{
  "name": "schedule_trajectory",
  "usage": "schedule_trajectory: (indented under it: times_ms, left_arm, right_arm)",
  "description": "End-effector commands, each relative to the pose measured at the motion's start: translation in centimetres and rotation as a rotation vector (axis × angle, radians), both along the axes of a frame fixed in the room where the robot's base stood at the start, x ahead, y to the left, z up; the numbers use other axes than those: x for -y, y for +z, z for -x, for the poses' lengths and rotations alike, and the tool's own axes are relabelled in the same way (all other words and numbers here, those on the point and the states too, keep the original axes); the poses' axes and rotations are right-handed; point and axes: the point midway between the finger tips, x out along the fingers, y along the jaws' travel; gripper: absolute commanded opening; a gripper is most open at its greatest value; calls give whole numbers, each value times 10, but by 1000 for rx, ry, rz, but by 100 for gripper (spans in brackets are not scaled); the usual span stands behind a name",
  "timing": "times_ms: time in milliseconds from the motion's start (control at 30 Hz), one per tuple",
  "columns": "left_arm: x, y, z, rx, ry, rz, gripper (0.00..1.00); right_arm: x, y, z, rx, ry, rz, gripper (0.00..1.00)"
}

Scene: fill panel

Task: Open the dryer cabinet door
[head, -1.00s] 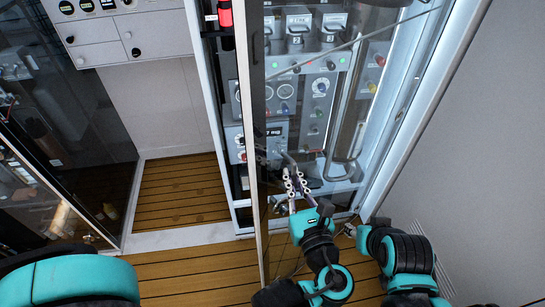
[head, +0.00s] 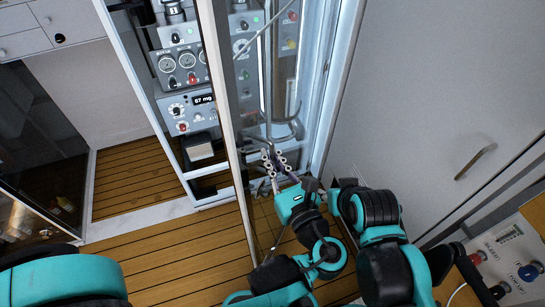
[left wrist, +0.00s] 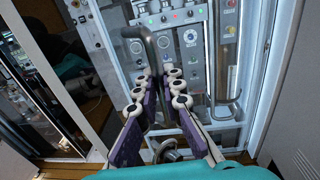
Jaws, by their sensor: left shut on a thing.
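The dryer cabinet door (head: 225,110) is a tall glass panel with a light frame edge, seen nearly edge-on and standing ajar in the head view. To its left, part of the cabinet inside shows, with gauges and a lit display (head: 203,99). My left gripper (head: 274,162) is on the right side of the door edge. In the left wrist view its fingers (left wrist: 160,92) are closed around the grey bar handle (left wrist: 150,50), which rises between them. The handle's lower part is partly hidden by the fingers. My right gripper is not in view.
A grey wall panel with a bar handle (head: 475,162) is on the right. A panel with red and blue knobs (head: 530,272) is at the lower right. Another dark glass door (head: 40,130) stands at the left. Wooden floor (head: 160,260) is clear in front of the cabinet.

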Motion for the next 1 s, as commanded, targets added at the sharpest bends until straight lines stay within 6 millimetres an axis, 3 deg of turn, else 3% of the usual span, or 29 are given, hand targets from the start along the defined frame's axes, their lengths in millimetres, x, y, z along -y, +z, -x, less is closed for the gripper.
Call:
schedule_trajectory:
  times_ms: [233, 300, 333, 667, 1000]
  left_arm:
    - [1, 2, -1, 4, -2, -1, 0]
    - [1, 2, -1, 3, -2, -1, 26]
    - [1, 1, -1, 3, -2, -1, 30]
    - [2, 1, 2, 2, -2, 0, 30]
    - [21, 1, 50, 2, -7, -1, 30]
  right_arm:
    - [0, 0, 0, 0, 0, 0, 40]
    - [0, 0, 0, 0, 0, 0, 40]
    - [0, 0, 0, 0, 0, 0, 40]
    - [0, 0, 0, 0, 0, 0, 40]
    - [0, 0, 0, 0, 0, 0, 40]
